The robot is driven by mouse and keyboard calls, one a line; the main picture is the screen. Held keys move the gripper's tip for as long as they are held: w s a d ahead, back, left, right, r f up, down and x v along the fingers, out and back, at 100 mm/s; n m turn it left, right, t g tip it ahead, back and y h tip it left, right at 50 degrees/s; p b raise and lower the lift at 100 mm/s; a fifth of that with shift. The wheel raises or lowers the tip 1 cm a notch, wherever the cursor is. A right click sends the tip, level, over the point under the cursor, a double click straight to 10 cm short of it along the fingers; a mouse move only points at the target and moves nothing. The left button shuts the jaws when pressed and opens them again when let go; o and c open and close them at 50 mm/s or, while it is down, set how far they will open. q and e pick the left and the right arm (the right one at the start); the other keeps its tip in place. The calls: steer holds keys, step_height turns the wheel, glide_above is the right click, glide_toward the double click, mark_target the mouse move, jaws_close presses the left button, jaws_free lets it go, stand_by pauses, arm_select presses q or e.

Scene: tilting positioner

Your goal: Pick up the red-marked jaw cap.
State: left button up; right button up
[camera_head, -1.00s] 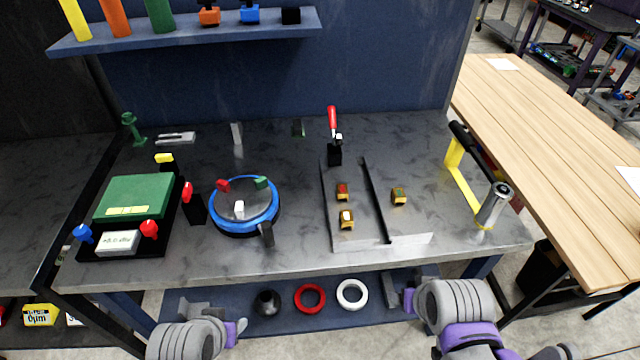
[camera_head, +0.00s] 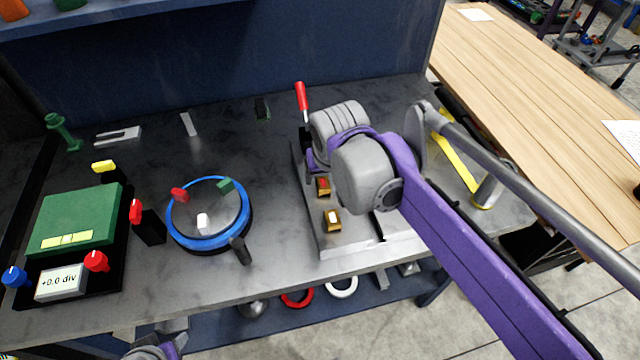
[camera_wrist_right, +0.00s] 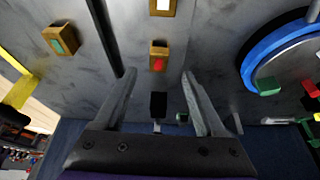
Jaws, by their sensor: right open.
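The red-marked jaw cap (camera_head: 323,187) is a small brass-coloured block with a red top mark, lying on the grey plate. In the right wrist view the red-marked cap (camera_wrist_right: 158,57) sits just beyond the fingertips, roughly centred between them. My right gripper (camera_wrist_right: 160,76) is open and empty. In the head view my right gripper (camera_head: 314,163) is close above and behind the cap, partly hidden by its own wrist. My left gripper (camera_head: 172,330) shows only partly at the bottom edge, its jaws unclear.
A white-marked cap (camera_head: 332,219) lies nearer the front. A green-marked cap (camera_wrist_right: 59,40) is beyond a dark rail (camera_wrist_right: 104,38). A red-handled clamp (camera_head: 300,97) stands behind.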

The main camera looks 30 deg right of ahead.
mark_target(324, 184)
steer(key=shift+x, duration=3.2)
steer(key=shift+d+r, duration=0.1)
jaws_close()
